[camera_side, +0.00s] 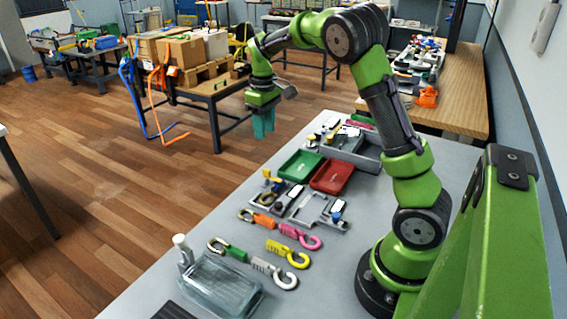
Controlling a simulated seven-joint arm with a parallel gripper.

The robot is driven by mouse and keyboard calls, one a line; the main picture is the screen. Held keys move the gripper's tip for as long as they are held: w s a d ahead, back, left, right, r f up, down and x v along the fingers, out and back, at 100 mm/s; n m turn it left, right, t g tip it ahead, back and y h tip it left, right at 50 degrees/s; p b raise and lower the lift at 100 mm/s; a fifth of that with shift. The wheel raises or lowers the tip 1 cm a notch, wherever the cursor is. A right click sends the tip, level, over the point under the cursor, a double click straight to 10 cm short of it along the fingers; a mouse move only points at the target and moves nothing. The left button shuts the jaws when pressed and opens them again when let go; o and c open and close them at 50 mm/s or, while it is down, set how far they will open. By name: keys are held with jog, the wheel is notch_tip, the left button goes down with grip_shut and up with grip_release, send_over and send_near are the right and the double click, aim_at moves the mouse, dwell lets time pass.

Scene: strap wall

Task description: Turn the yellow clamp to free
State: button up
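My gripper (263,126) has teal fingers that point down. It hangs above and beyond the far left edge of the grey table (165,272), apart from the things on it. Its fingers are too small to tell whether they are open or shut. I cannot tell for sure which thing is the yellow clamp. Small yellow parts (273,182) show on a metal fixture on the table, left of the green tray. A yellow hook (288,253) lies nearer the front. The setting of any clamp is too small to read.
A green tray (300,165) and a red tray (333,176) lie mid-table. Several coloured hooks, including a pink one (300,236), lie in front. A clear container (220,284) stands at the front. Behind is a table with cardboard boxes (181,50) and hanging blue and orange straps (153,100).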

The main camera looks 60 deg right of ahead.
notch_tip(320, 180, down, 13)
dwell(0.3)
grip_shut()
